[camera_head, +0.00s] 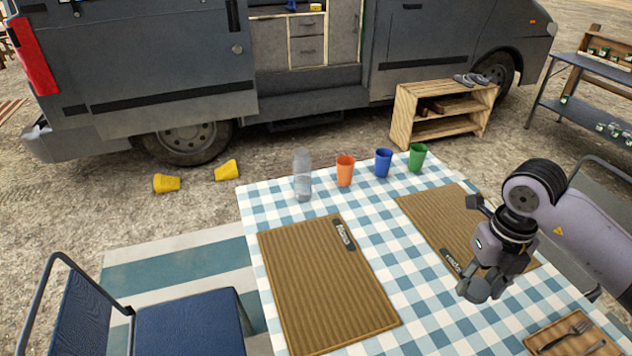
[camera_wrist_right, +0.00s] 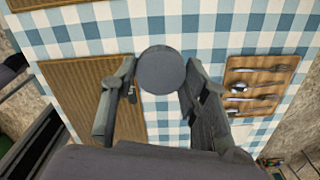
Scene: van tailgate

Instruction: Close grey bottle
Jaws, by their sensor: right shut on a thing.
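The grey see-through bottle (camera_head: 302,176) stands upright near the far left corner of the checked table. Its top is too small to tell whether anything covers it. My right gripper (camera_head: 484,284) is over the right part of the table, well away from the bottle. It is shut on a round dark grey cap, which shows as a disc (camera_wrist_right: 161,70) between the two fingers in the right wrist view. The bottle is not in the wrist view. My left gripper is not in view.
An orange cup (camera_head: 345,171), a blue cup (camera_head: 383,163) and a green cup (camera_head: 417,157) stand right of the bottle. Two ribbed brown mats (camera_head: 325,285) and a cutlery board (camera_wrist_right: 262,84) lie on the table.

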